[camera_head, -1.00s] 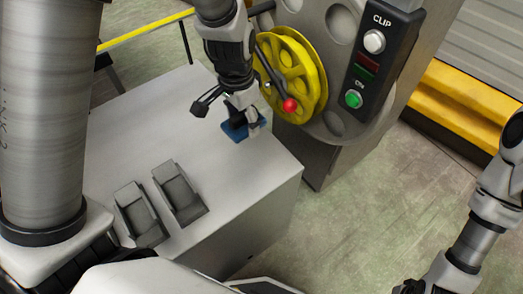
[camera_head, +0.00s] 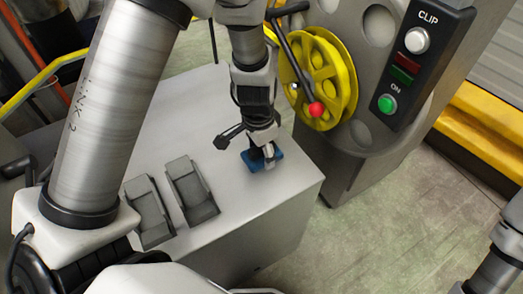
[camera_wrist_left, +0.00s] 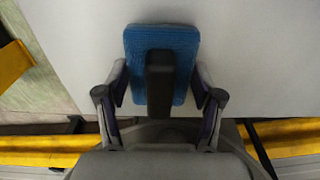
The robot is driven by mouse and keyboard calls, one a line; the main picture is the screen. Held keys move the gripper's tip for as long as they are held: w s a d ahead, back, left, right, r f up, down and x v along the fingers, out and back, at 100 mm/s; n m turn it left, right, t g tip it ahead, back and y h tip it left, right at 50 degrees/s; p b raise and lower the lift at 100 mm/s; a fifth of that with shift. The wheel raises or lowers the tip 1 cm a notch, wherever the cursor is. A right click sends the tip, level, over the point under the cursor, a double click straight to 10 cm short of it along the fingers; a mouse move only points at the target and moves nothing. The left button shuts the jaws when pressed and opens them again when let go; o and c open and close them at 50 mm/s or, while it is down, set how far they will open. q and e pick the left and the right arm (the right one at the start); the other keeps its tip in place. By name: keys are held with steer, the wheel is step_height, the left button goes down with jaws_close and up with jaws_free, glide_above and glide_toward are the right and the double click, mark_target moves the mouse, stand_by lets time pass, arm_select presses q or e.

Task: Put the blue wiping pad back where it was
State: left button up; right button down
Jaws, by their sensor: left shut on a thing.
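The blue wiping pad (camera_head: 268,162) is at the right part of the grey cabinet top, near its right edge. My left gripper (camera_head: 265,152) is above it, pointing down and shut on it. In the left wrist view the textured blue pad (camera_wrist_left: 184,42) has a black grip block (camera_wrist_left: 160,85) on it, between the fingers of my left gripper (camera_wrist_left: 160,93). Whether the pad touches the cabinet top is hard to tell. My right arm shows at the lower right, but its gripper is out of view.
Two grey cradle-like blocks (camera_head: 150,212) (camera_head: 192,190) stand on the cabinet top (camera_head: 240,205), left of the pad. A yellow wheel (camera_head: 325,80), a red-knobbed lever (camera_head: 316,109) and a button panel (camera_head: 408,65) are on the machine behind. The top between blocks and pad is clear.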

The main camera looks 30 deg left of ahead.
arm_select(q)
steer(key=shift+f, duration=0.2)
steer(key=o, duration=1.5)
steer(key=shift+r, duration=0.15)
steer(key=shift+r, duration=0.35)
steer(key=r+p, duration=0.1)
steer(key=r, duration=0.2)
steer(key=r+p, duration=0.1)
steer(key=r, duration=0.3)
steer(key=r+p, duration=0.1)
steer(key=r, duration=0.2)
steer(key=shift+s+a+r, duration=0.15)
steer(key=shift+s+r, duration=0.15)
steer(key=shift+r, duration=0.45)
